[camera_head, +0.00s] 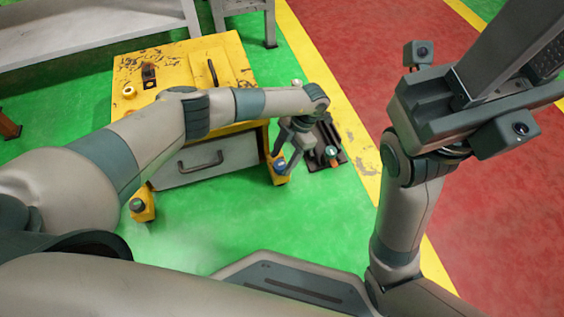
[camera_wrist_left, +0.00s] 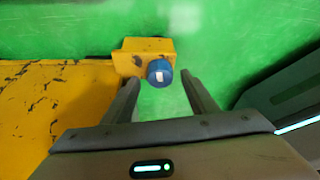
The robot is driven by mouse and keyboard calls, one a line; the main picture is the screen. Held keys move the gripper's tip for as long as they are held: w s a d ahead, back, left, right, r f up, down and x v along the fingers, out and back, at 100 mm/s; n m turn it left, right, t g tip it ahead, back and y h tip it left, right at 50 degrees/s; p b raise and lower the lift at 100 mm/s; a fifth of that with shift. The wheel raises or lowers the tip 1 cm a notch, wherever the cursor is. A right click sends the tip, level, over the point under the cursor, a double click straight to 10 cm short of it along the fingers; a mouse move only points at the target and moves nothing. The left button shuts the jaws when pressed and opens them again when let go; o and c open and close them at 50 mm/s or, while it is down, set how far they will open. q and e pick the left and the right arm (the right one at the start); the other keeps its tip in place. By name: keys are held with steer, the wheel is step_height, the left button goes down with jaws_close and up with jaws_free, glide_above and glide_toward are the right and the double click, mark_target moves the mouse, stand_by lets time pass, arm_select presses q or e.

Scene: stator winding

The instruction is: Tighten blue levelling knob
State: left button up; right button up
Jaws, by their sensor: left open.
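The blue levelling knob (camera_wrist_left: 160,72) sits on a yellow bracket (camera_wrist_left: 143,46) at the corner of the yellow cart in the left wrist view. A small pale mark shows on its top. In the head view the knob (camera_head: 281,167) is at the cart's front right foot, partly hidden by my left gripper (camera_head: 288,160). In the left wrist view the left gripper (camera_wrist_left: 162,84) is open and empty, with one finger to each side of the knob and neither visibly touching it. My right gripper (camera_head: 490,70) is raised at the upper right, well away from the cart; its jaw opening is unclear.
The yellow cart (camera_head: 225,55) has a grey drawer (camera_head: 215,160) with a handle. A dark fixture with small parts (camera_head: 327,145) lies on the green floor right of the knob. Another foot (camera_head: 140,207) is at the cart's front left. A grey bench (camera_head: 90,35) stands behind.

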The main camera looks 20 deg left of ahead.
arm_select(q)
steer(key=shift+s+a+f, duration=0.1)
steer(key=shift+f, duration=0.25)
steer(key=c, duration=1.1)
steer(key=shift+o, duration=0.2)
steer(key=shift+r+m, duration=0.1)
steer(key=shift+m, duration=0.5)
steer(key=shift+t, duration=0.3)
steer(key=o, duration=1.1)
steer(key=shift+c, duration=0.2)
